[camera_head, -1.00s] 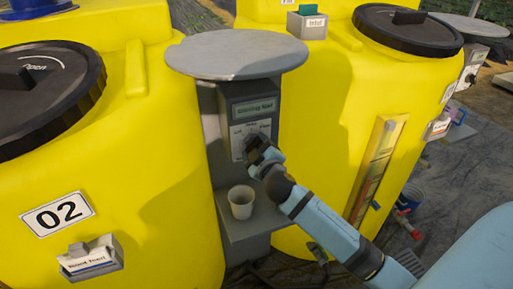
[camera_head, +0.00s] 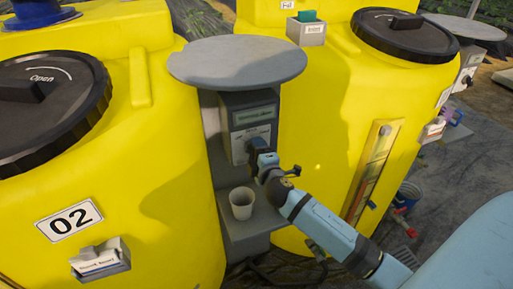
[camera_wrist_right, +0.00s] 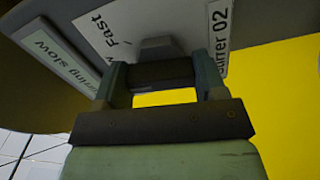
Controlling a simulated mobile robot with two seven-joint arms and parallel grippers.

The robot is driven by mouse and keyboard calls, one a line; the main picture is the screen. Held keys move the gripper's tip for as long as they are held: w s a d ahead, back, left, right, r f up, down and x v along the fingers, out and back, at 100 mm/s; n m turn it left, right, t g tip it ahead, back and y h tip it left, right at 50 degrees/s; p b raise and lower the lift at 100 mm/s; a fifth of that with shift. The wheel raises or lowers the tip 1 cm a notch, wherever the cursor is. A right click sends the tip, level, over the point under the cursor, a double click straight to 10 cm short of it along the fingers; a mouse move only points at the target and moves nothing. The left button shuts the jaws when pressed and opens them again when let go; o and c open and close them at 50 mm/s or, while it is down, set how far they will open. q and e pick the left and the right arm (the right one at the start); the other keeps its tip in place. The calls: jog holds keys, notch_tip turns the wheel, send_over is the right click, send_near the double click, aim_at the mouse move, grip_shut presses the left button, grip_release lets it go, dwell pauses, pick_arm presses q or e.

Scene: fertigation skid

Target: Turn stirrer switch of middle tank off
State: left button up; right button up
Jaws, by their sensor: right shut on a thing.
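A grey stirrer control box (camera_head: 249,118) stands between two yellow tanks, under a round grey plate. Its greenish display (camera_wrist_right: 57,57) reads "…rring slow" in the right wrist view. A white label (camera_wrist_right: 219,35) there ends in "rrer 02", and the panel shows the word "Fast". My right gripper (camera_head: 256,150) is at the box's front. In the wrist view, its two fingers (camera_wrist_right: 160,85) are closed around the dark switch knob (camera_wrist_right: 158,73). The gripper hides much of the switch in the head view. My left gripper is out of view.
The yellow tank marked 02 (camera_head: 165,170) is at left, another yellow tank (camera_head: 310,130) at right.

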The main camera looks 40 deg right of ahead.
jog(key=shift+r+n+p, duration=0.1)
jog(key=shift+n+p, duration=0.4)
jog(key=shift+n, duration=0.4)
jog(key=n+p, duration=0.1)
jog(key=n, duration=0.1)
jog(key=shift+n, duration=0.4)
jog(key=n+p, duration=0.3)
jog(key=n, duration=0.1)
jog(key=shift+n, duration=0.3)
jog(key=shift+n+p, duration=0.3)
jog(key=shift+n, duration=0.5)
jog(key=o, duration=0.9)
